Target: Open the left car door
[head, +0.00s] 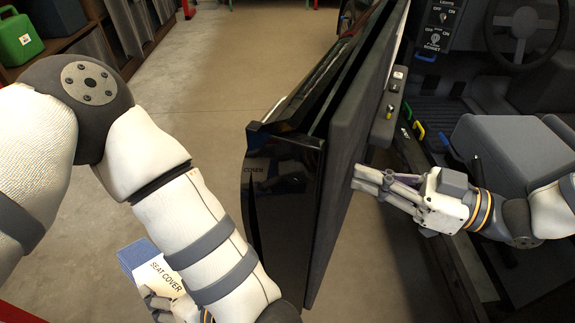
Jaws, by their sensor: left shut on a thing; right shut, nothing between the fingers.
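The left car door (340,150) stands swung out from the car, seen nearly edge-on in the middle of the head view. Its glossy black outer side (283,200) faces left and its dark grey inner panel faces right. My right gripper (358,178) is shut and empty on the inner side, its fingertips at or very near the panel; contact is unclear. My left gripper (152,300), partly hidden by my arm at the bottom, is shut on a blue-and-white seat cover pack (150,268) to the left of the door.
The car's seat (505,150), steering wheel (522,28) and a switch panel (439,25) are at the right. The door sill (440,185) runs behind my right gripper. Shelves with a green can (20,40) stand at the upper left. The floor (225,95) left of the door is clear.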

